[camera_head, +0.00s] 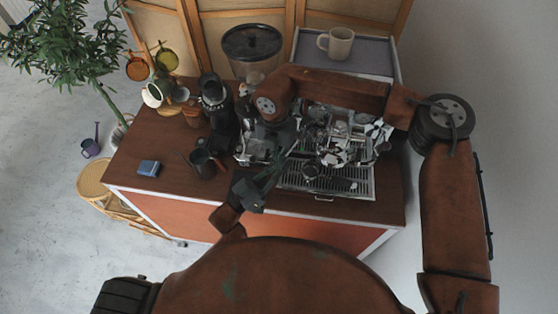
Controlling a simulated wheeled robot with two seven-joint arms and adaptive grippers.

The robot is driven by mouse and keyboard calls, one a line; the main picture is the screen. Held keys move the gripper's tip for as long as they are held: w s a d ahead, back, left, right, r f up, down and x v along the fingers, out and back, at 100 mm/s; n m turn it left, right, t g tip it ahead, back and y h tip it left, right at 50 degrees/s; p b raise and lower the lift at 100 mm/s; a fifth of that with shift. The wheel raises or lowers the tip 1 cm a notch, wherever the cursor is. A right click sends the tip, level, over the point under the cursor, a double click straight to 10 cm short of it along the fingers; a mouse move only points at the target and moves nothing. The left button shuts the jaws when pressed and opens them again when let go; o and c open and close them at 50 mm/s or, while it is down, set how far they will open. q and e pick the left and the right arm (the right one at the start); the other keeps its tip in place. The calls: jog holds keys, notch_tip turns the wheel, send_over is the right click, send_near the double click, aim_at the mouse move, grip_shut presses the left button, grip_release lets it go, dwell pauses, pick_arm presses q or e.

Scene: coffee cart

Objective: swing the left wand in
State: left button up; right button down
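The espresso machine (335,193) stands on the right part of the brown counter, its slatted drip tray facing me. My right arm lies across its top and hides much of it; my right gripper (272,140) hangs at the machine's left front. My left gripper (272,176) reaches up from below toward the same left front corner. The two grippers are close together and overlap in the picture. The left wand cannot be told apart from the dark fingers and metal parts there. Whether either gripper is open, or touches the wand, is too small to tell.
A coffee grinder (251,45) stands behind the machine's left side. A beige mug (337,42) is on the grey top at the back. A dark pitcher (203,164) and a blue box (149,168) are on the counter's left. The counter's front left is mostly clear.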

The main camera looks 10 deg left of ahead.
pick_arm(q)
jog(key=o, duration=0.4)
jog(key=shift+s+r, duration=0.2)
jog(key=shift+r, duration=0.05)
jog(key=shift+o, duration=0.2)
pick_arm(e)
jog(key=shift+w+d+f, duration=0.15)
jog(key=shift+w, duration=0.3)
pick_arm(q)
jog(key=shift+d, duration=0.1)
jog(key=shift+w+f, duration=0.1)
jog(key=shift+f, duration=0.05)
pick_arm(e)
jog(key=shift+s, duration=0.1)
